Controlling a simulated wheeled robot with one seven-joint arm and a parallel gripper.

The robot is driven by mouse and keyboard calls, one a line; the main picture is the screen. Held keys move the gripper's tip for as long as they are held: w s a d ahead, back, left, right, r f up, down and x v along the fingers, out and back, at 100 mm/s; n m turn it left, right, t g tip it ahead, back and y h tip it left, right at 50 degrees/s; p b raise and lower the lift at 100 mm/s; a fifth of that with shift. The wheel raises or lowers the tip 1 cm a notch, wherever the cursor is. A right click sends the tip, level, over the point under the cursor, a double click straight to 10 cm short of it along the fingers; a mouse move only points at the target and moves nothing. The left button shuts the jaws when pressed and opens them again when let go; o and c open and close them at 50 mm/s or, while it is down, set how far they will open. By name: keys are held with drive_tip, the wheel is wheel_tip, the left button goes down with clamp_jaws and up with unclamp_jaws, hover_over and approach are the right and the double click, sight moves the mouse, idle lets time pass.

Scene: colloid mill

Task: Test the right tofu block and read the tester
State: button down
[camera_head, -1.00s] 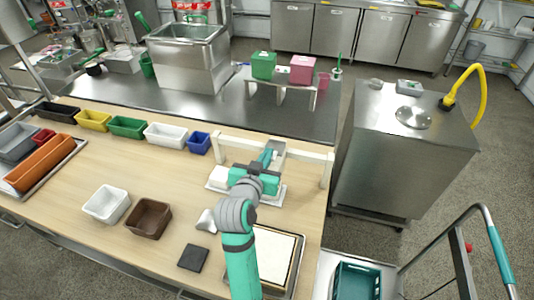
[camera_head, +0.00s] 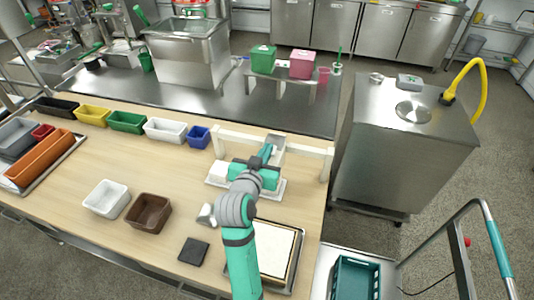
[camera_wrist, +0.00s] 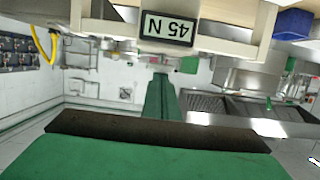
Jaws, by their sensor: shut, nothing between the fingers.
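The tester is a small grey box (camera_head: 278,143) on a pale frame (camera_head: 313,150) at the back right of the wooden table. In the wrist view its display (camera_wrist: 166,28) appears upside down and seems to read 45 N. A white tofu block (camera_head: 219,170) shows on the left of the pale tray (camera_head: 215,183) under the frame. The right tofu block is hidden behind my arm and gripper. My gripper (camera_head: 267,152) is shut and empty, close in front of the tester. I cannot tell whether it touches the tester.
Several coloured bins line the table's back left, ending with a blue bin (camera_head: 197,136). A white bin (camera_head: 106,198), a brown bin (camera_head: 149,213) and a dark square (camera_head: 193,251) lie left of my arm. A pale slab in a tray (camera_head: 272,252) lies right of it.

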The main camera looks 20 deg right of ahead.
drive_tip(key=r, duration=0.2)
drive_tip(key=shift+s+a+r, duration=0.3)
drive_tip(key=shift+r, duration=0.05)
drive_tip(key=v, duration=0.9)
